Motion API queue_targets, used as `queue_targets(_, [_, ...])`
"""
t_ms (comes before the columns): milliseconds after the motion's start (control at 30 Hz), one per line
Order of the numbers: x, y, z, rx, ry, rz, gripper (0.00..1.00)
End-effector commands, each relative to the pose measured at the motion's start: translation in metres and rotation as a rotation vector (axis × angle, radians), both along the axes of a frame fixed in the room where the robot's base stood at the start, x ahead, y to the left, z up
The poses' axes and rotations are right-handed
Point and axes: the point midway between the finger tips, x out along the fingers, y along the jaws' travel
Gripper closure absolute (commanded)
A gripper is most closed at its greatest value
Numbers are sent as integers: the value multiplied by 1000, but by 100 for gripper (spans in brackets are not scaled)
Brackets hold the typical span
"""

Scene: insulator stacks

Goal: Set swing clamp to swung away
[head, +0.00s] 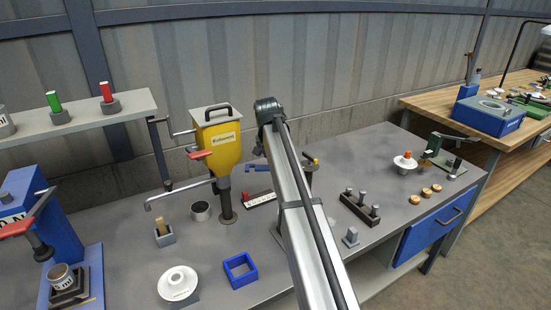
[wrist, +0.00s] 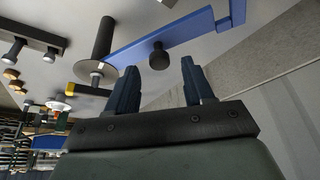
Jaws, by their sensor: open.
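The swing clamp shows in the wrist view as a flat blue arm (wrist: 198,33) on a dark round post (wrist: 104,45), with a yellow handle at the post's end. A black knob (wrist: 158,58) sits on the blue arm. In the head view a blue piece of it (head: 259,168) shows left of my arm, and a dark post (head: 309,178) shows right of it; my arm hides the middle. My gripper (wrist: 158,68) is open and empty, its two fingers pointing towards the blue arm. The knob appears between the fingertips, seemingly beyond them; I cannot tell any contact.
A blue square frame (head: 240,270) and a white disc (head: 178,283) lie in front. A dark block with pegs (head: 360,209) is on the right.

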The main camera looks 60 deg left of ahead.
Motion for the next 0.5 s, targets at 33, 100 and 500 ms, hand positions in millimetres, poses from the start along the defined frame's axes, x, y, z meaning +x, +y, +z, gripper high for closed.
queue_targets(33, [-3, -3, 12, 3, -1, 0, 48])
queue_targets(100, [-7, -7, 24, 1, 0, 0, 48])
queue_targets(500, [-24, -24, 82, 1, -1, 0, 48])
